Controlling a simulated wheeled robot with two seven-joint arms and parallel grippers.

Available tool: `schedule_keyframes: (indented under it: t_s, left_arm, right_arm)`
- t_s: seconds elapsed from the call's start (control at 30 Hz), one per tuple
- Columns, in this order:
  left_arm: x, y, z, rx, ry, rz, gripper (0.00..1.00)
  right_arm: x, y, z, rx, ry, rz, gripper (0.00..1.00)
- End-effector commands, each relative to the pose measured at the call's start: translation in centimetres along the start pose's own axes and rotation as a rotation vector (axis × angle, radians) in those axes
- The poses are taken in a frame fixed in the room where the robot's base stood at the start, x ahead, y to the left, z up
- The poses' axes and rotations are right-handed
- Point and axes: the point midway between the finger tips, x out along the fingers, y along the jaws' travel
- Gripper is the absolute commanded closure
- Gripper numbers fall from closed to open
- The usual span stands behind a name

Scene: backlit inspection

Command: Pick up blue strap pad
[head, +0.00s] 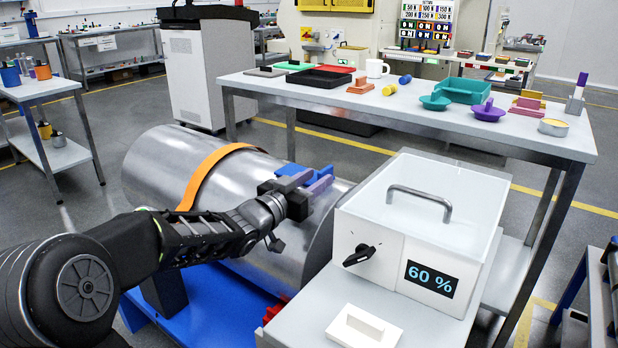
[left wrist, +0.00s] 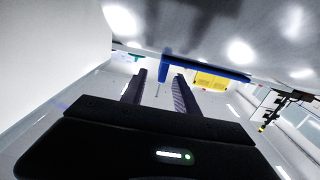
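The blue strap pad (head: 292,169) lies on the top of the shiny metal cylinder (head: 150,165), near its right end. My left gripper (head: 308,182) is at the pad, with its fingers pointing right across the cylinder and partly covering the pad. In the left wrist view the pad (left wrist: 210,69) is a blue strip along the cylinder's surface, with a blue tab standing out between the lines of the two fingers. The left fingers (left wrist: 158,82) are apart, and I see no contact with the tab. My right gripper is in neither view.
An orange strap (head: 205,172) goes around the cylinder, which rests on a blue stand (head: 215,310). A white box with a handle and a "60 %" display (head: 432,279) stands close on the right. A long table (head: 400,105) with small parts is behind.

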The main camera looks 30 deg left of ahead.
Motion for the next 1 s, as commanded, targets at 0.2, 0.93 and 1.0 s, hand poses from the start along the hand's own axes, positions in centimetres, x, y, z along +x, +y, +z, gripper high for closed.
schedule_keyframes:
  t_s: [0.2,0.93,1.0]
  left_arm:
    - [0.0,0.0,-0.1,0.001,0.000,0.000,0.64]
    - [5.2,-0.3,-0.6,0.001,0.000,-0.001,0.64]
    - [5.2,-0.3,-0.6,0.001,0.000,-0.001,0.64]
  right_arm:
    - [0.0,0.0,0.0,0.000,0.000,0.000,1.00]
    - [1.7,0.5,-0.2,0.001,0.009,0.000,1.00]
    - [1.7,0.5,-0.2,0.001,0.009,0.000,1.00]
